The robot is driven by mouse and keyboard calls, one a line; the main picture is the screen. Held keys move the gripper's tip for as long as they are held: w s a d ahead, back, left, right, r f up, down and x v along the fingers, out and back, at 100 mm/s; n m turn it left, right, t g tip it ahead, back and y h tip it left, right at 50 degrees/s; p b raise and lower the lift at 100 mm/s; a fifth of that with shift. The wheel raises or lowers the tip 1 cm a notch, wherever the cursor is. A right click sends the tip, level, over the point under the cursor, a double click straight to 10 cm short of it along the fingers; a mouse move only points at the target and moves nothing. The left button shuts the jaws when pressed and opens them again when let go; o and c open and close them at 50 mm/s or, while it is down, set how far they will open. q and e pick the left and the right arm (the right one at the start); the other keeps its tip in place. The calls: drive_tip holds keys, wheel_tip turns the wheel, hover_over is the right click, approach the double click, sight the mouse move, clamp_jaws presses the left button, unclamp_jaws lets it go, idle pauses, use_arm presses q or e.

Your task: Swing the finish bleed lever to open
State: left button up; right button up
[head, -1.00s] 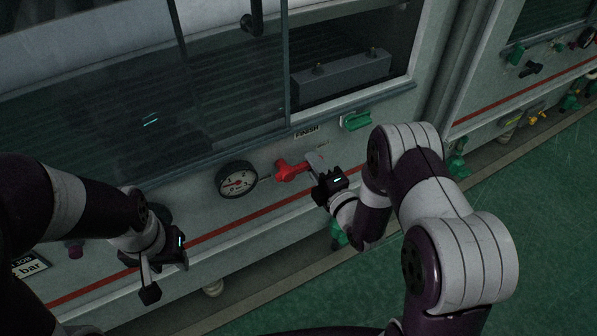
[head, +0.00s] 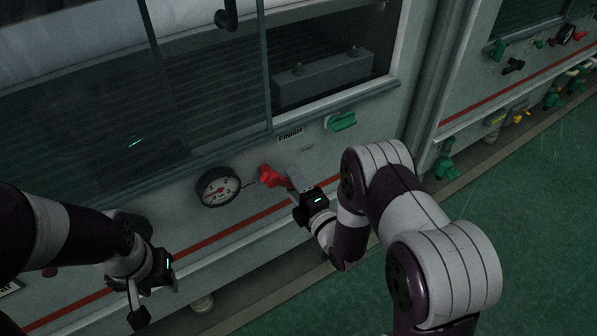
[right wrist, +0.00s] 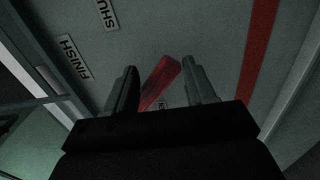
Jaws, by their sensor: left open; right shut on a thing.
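The red finish bleed lever (head: 271,177) is on the grey machine front, right of the round gauge and below the FINISH label (head: 290,135). My right gripper (head: 290,188) is shut on its handle, which slants down to the right from its pivot. In the right wrist view the red lever (right wrist: 162,82) runs tilted between the two fingers of my right gripper (right wrist: 160,72). That view also shows the FINISH label (right wrist: 72,60) and part of a label reading "SHU". My left gripper (head: 153,297) is open and empty at lower left, away from the lever.
The round gauge (head: 218,187) sits just left of the lever. A green handle (head: 341,122) is above right of it, below the window opening. A red stripe (head: 225,235) runs below along the panel. Green floor (head: 540,220) lies clear at right.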

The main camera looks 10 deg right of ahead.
drive_tip(key=a+f, duration=0.1)
drive_tip(key=s+a+f, duration=0.1)
drive_tip(key=a, duration=0.1)
drive_tip(key=shift+y+b, duration=0.3)
drive_tip(key=shift+b, duration=0.05)
drive_tip(key=shift+c, duration=0.2)
drive_tip(key=o, duration=0.6)
drive_tip(key=shift+r, duration=0.15)
use_arm(q)
drive_tip(key=shift+a+r+p, duration=0.2)
drive_tip(key=shift+r+p, duration=0.15)
drive_tip(key=shift+p, duration=0.6)
use_arm(e)
drive_tip(key=v, duration=0.7)
drive_tip(key=shift+d+r, duration=0.1)
drive_tip(key=shift+r, duration=0.15)
